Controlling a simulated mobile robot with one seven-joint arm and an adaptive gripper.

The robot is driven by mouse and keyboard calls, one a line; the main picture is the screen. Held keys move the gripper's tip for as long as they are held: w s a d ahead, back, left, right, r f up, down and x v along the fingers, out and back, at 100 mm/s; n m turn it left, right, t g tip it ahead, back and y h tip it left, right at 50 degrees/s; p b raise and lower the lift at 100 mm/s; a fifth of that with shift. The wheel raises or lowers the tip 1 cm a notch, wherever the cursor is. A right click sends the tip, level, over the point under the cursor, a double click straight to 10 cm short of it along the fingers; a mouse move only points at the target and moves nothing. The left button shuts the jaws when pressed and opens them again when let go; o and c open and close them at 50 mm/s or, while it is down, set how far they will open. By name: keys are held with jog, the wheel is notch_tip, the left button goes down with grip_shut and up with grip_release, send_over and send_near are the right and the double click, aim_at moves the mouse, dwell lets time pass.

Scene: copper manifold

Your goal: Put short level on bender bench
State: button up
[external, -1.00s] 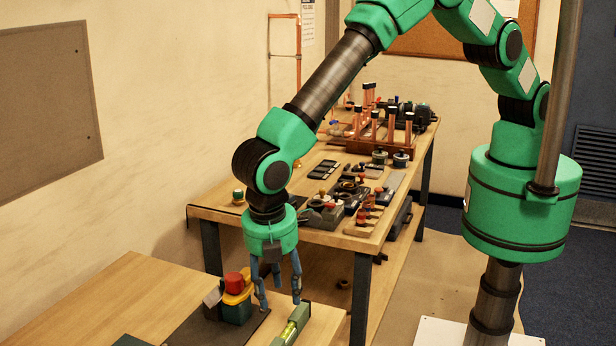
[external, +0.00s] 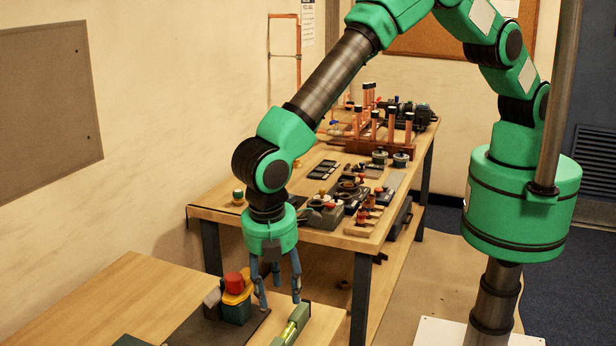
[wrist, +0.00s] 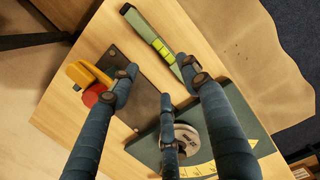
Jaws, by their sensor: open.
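The short level (external: 291,326), green with a bright yellow-green middle, lies on the pale wooden top of the near bench (external: 105,295), by its right edge. In the wrist view the level (wrist: 152,38) lies at the upper middle beside a dark plate (wrist: 143,95). My gripper (external: 278,300) points down over this bench. Its three blue fingers are spread, with nothing held between them in the wrist view (wrist: 160,82). One fingertip overlaps the level's lower end in that view; I cannot tell whether they touch.
A red, yellow and green tool (external: 236,298) stands on the dark plate, close left of the fingers. A dark green piece with a round metal part (wrist: 186,138) and yellow scale is near them. A far bench (external: 215,210) holds copper pipes and several tools.

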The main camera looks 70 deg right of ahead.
jog(key=w+d+r+m, duration=0.1)
jog(key=w+d+r, duration=0.2)
jog(key=d+r, duration=0.25)
jog(key=w+d+r+m+y, duration=0.1)
jog(key=w+d+r+m, duration=0.15)
jog(key=d+r, duration=0.35)
jog(key=w+d+r+m, duration=0.1)
jog(key=w+d+r, duration=0.3)
jog(key=r, duration=0.4)
jog(key=d+r+m+t+y, duration=0.1)
jog(key=d+r+m, duration=0.1)
jog(key=d+r, duration=0.75)
jog(key=d+r+m+t, duration=0.15)
jog(key=d+r, duration=0.45)
jog(key=d, duration=0.6)
jog(key=s+d+r+m+t, duration=0.15)
jog(key=s+d+r, duration=0.3)
jog(key=d, duration=0.45)
jog(key=s+d+r+m, duration=0.3)
jog(key=s+d+r, duration=0.15)
jog(key=d, duration=0.55)
jog(key=s+d+m, duration=0.2)
jog(key=s+d, duration=0.4)
jog(key=s, duration=0.2)
jog(key=s+d+f+m+t, duration=0.1)
jog(key=s+d+m, duration=0.2)
jog(key=s+d, duration=0.3)
jog(key=s, duration=0.3)
jog(key=shift+d+t, duration=0.3)
jog(key=shift+d, duration=0.05)
